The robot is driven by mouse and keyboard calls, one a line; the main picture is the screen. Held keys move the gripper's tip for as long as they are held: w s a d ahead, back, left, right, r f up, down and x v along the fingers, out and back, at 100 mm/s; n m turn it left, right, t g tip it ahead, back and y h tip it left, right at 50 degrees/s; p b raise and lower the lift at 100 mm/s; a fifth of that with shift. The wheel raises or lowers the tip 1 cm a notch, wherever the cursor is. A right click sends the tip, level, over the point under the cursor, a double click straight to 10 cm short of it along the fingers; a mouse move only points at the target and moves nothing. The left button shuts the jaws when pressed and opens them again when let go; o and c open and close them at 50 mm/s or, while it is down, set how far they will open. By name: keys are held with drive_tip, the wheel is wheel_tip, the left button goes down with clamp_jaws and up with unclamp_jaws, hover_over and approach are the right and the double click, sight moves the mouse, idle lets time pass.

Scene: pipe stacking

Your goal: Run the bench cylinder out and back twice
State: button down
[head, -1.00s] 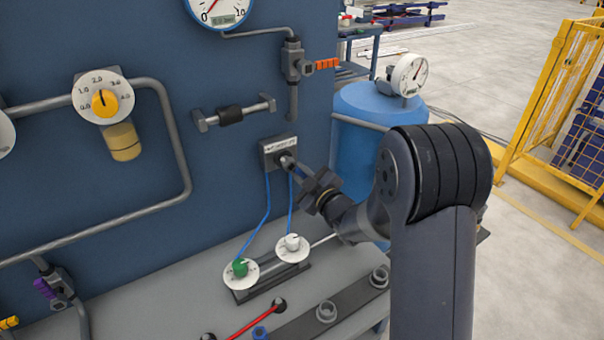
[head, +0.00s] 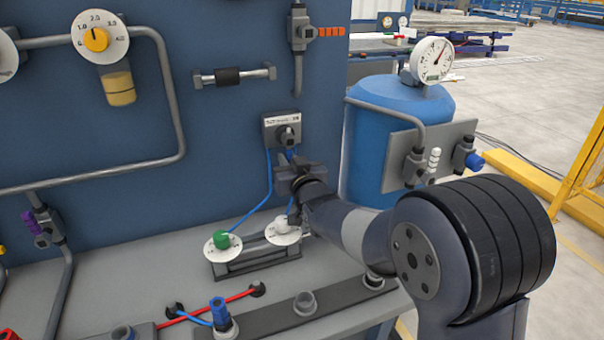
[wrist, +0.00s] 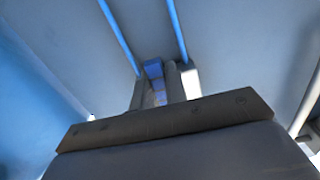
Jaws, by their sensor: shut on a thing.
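The valve box (head: 272,133) with a pale label and a dark knob is on the blue panel, with two blue hoses below it. My gripper (head: 287,168) is just below the knob and shut on what looks like the valve's lever, mostly hidden by the fingers. The wrist view shows a small blue thing between the fingers (wrist: 156,85). The bench cylinder (head: 252,263) lies on the bench under the green knob (head: 221,239) and white knob (head: 281,224) on round dials.
The blue tank (head: 385,120) with a gauge (head: 434,58) stands right of the panel. A plate with fittings (head: 430,150) is close behind my arm. A rail with pipe sockets (head: 305,302) and a red hose (head: 215,304) occupy the bench front.

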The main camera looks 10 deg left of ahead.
drive_tip(key=shift+s+a+r+m+b, duration=0.25)
drive_tip(key=shift+a+m+b, duration=0.2)
drive_tip(key=shift+m+b, duration=0.65)
drive_tip(key=shift+s+a+r+m+b, duration=0.15)
drive_tip(key=shift+s+a+m+b, duration=0.25)
drive_tip(key=shift+m+b, duration=0.65)
drive_tip(key=shift+s+a+r+m+b, duration=0.25)
drive_tip(key=shift+a+m+b, duration=0.3)
drive_tip(key=shift+m, duration=1)
drive_tip(key=shift+d, duration=0.1)
drive_tip(key=c, duration=1.4)
unclamp_jaws()
drive_tip(key=shift+c, duration=0.2)
drive_tip(key=v, duration=1)
drive_tip(key=shift+s+d+b, duration=0.25)
drive_tip(key=shift+s+b, duration=0.05)
drive_tip(key=shift+s, duration=0.05)
